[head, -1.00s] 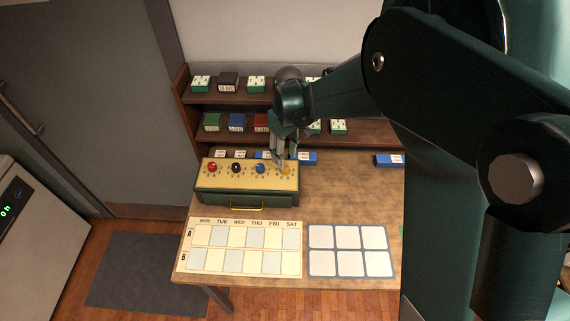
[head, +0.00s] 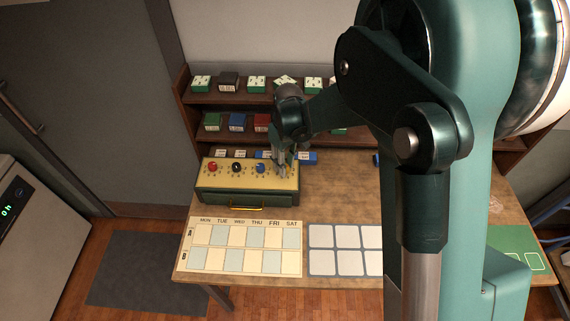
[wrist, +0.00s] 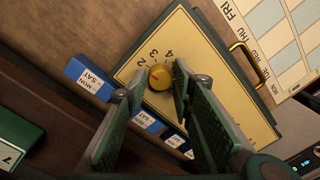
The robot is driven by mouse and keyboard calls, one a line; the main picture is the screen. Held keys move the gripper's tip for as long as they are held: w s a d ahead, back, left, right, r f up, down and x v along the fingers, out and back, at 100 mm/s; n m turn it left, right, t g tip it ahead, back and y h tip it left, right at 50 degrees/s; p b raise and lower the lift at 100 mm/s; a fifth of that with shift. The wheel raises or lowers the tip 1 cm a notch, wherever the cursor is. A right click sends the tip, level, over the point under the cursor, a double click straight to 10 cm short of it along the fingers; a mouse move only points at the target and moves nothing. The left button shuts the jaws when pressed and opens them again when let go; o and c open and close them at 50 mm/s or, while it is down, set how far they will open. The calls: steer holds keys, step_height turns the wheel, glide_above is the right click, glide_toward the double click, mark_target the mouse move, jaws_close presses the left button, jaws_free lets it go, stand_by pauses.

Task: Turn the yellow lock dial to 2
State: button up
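The yellow lock dial (wrist: 160,77) is a round knob on the cream top of a green lock box (head: 246,198). The digits 2, 3 and 4 show beside it in the wrist view; its pointer is too small to read. In the head view my gripper hides this dial at the right end of the dial row. My gripper (wrist: 156,80) is open, with one fingertip on each side of the dial; it points down over the box in the head view (head: 283,170). I cannot tell whether either finger touches the dial.
Red (head: 213,167), black (head: 236,168) and blue (head: 260,168) dials stand left of my gripper. Blue labelled boxes (wrist: 89,78) lie close behind the lock box. A weekday chart (head: 240,248) and a grid mat (head: 347,249) lie in front. A shelf (head: 225,98) stands behind.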

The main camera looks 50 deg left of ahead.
steer(key=c, duration=0.5)
steer(key=shift+o, duration=0.2)
steer(key=shift+m+b, duration=0.5)
steer(key=shift+b, duration=0.25)
steer(key=o, duration=0.9)
steer(key=shift+r, duration=0.1)
step_height(320, 180, up, 12)
steer(key=shift+w, duration=0.25)
steer(key=shift+s+d+f+m+b, duration=0.15)
steer(key=shift+f+m+b, duration=0.25)
steer(key=shift+f+m, duration=1.55)
